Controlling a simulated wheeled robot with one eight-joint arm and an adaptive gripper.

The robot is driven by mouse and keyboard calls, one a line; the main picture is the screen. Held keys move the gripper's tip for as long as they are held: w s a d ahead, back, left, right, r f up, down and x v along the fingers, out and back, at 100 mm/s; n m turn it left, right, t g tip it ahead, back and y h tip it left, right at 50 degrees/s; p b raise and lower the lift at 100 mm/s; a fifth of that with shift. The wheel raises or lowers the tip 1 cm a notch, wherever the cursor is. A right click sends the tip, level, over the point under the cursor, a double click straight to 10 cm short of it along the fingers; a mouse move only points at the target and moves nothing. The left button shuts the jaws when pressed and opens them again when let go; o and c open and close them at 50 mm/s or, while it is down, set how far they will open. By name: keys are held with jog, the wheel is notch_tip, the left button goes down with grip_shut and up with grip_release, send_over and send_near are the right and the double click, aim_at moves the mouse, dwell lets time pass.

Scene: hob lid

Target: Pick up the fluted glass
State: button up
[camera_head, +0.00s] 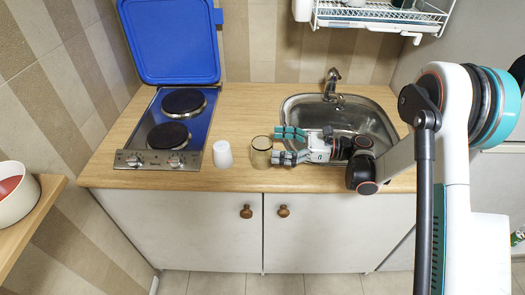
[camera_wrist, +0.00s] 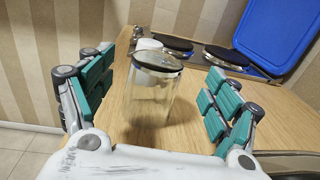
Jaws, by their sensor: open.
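A clear, brownish-tinted glass (camera_head: 261,153) stands upright on the wooden worktop, left of the sink; I take it for the fluted glass, though its fluting is hard to make out. My gripper (camera_head: 284,146) is open just right of it, low over the worktop and pointing at it. In the wrist view the glass (camera_wrist: 152,98) stands ahead between the two green-padded fingers of my gripper (camera_wrist: 160,88), with a visible gap on both sides. No contact shows.
A white cup (camera_head: 222,154) stands left of the glass, close by. Further left is the two-plate hob (camera_head: 176,120) with its blue lid (camera_head: 170,40) raised. The sink (camera_head: 365,118) lies under and behind my arm. The worktop's front edge (camera_head: 240,186) is near.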

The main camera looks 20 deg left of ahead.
aim_at(262, 144)
jog(key=a, duration=0.1)
jog(key=a+b, duration=0.1)
jog(key=s+a, duration=0.1)
jog(key=a, duration=0.1)
jog(key=shift+f+b, duration=0.35)
jog(key=shift+f, duration=0.05)
jog(key=shift+a, duration=0.55)
jog(key=shift+r, duration=0.1)
jog(key=c, duration=1.3)
